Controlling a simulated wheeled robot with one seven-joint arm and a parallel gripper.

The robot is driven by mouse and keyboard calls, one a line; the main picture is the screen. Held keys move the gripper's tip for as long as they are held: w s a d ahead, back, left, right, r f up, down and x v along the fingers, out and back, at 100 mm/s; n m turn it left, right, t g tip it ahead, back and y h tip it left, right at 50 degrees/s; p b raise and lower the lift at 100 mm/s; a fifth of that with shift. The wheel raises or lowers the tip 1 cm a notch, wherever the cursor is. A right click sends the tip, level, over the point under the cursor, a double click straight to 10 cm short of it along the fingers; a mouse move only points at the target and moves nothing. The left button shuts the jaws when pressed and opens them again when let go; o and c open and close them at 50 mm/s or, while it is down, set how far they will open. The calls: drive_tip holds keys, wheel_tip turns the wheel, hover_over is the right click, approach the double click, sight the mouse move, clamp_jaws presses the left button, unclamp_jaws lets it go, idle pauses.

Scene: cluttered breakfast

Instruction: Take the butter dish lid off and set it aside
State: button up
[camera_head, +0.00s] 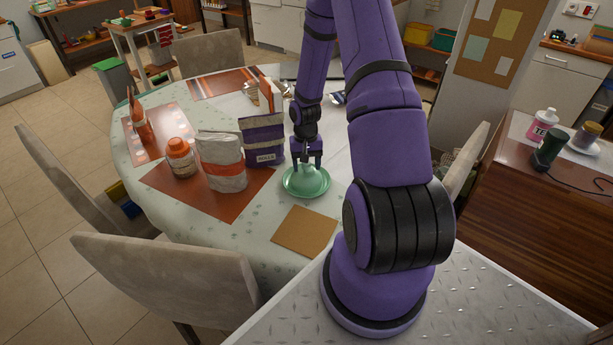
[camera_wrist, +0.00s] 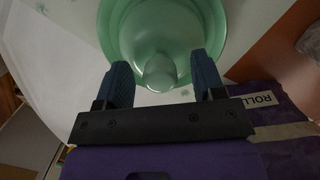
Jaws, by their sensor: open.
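The green butter dish (camera_head: 306,190) stands on the round table, with its domed green lid (camera_head: 306,179) on top. In the wrist view the lid (camera_wrist: 155,30) fills the top middle, with its rounded knob (camera_wrist: 160,73) pointing toward my gripper and the dish's rim (camera_wrist: 222,40) around it. My gripper (camera_head: 307,163) is over the lid, pointing down. In the wrist view its two blue fingers (camera_wrist: 163,82) are apart, one on each side of the knob, with gaps between. Whether the fingertips touch the lid cannot be told.
A purple bag labelled ROLLS (camera_head: 262,140) stands close to the left of my gripper. A brown square mat (camera_head: 304,230) lies bare in front of the dish.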

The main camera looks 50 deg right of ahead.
clamp_jaws()
drive_tip(key=shift+r, duration=5.05)
